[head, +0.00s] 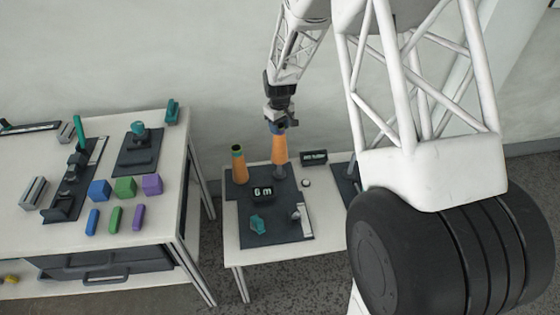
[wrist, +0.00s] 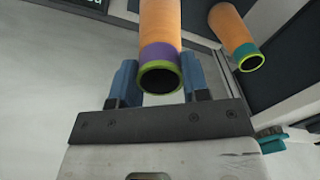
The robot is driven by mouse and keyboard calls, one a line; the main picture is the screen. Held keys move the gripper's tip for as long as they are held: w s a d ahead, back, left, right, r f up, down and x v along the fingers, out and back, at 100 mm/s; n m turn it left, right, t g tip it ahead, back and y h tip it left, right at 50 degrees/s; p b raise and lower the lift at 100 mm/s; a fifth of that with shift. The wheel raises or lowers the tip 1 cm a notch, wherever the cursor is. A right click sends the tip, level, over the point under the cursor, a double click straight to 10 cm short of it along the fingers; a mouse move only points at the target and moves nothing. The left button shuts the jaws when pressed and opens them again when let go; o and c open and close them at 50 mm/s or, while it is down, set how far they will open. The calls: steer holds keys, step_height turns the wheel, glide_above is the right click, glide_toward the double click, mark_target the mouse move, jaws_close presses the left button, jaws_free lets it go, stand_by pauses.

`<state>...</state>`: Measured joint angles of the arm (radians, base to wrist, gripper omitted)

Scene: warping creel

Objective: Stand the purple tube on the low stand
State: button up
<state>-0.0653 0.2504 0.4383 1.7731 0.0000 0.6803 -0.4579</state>
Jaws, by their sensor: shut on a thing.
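The purple tube is an orange cone with a purple band and a yellow-green rim; its open end faces the camera in the wrist view (wrist: 160,55). My gripper (wrist: 160,85) has its blue fingers on both sides of the banded end. In the head view my gripper (head: 280,127) holds the tube (head: 279,150) upright from above, its band hidden by the fingers. The tube's lower end is at a small grey stand (head: 279,173) on the dark panel; I cannot tell whether it rests there. A second orange tube with a teal band (head: 239,167) stands to the left, also in the wrist view (wrist: 232,30).
The dark panel (head: 285,228) on the small white table carries a display reading "6m" (head: 263,193), a teal piece (head: 257,225) and a lever (head: 298,212). A black sign (head: 313,157) stands behind right. A bench with coloured blocks (head: 125,187) is at left.

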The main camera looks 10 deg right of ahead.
steer(key=shift+r, duration=3.4)
steer(key=shift+r, duration=1.4)
steer(key=s+d, duration=0.8)
steer(key=s, duration=0.2)
steer(key=s+d, duration=0.8)
steer(key=s, duration=0.3)
steer(key=shift+s, duration=0.25)
steer(key=shift+f, duration=0.15)
